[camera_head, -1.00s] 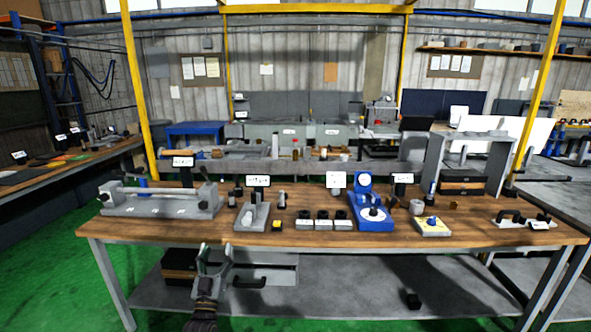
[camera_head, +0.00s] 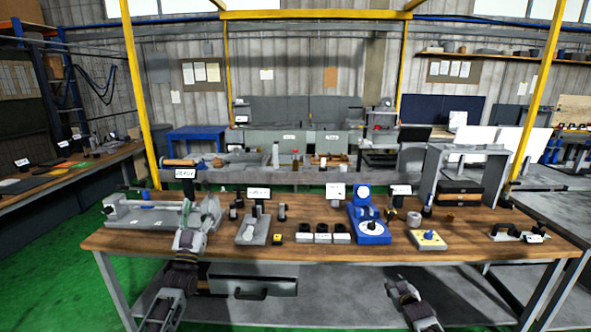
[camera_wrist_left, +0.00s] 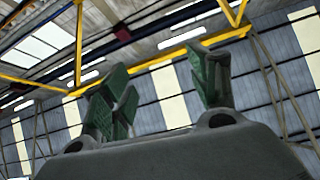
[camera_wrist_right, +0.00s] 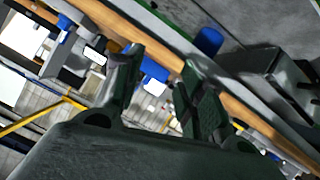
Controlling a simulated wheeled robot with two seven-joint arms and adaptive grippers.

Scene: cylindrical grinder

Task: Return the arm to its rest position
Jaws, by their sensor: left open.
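My left arm rises from the lower left of the head view in front of the table. Its gripper (camera_head: 203,203) points upward beside the right end of the grey bench fixture and partly covers it. In the left wrist view its two green-padded fingers (camera_wrist_left: 160,95) stand wide apart with nothing between them, against the roof. My right gripper (camera_head: 399,283) shows low at the right of centre in the head view, in front of the table's lower shelf. In the right wrist view its fingers (camera_wrist_right: 158,90) are apart with no object held between them.
The wooden table (camera_head: 335,245) spans the view. It bears the grey fixture (camera_head: 140,215), a blue dial device (camera_head: 370,225), several small blocks and a yellow-topped plate (camera_head: 427,240). A grey drawer (camera_head: 285,285) hangs beneath. The green floor at left is clear.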

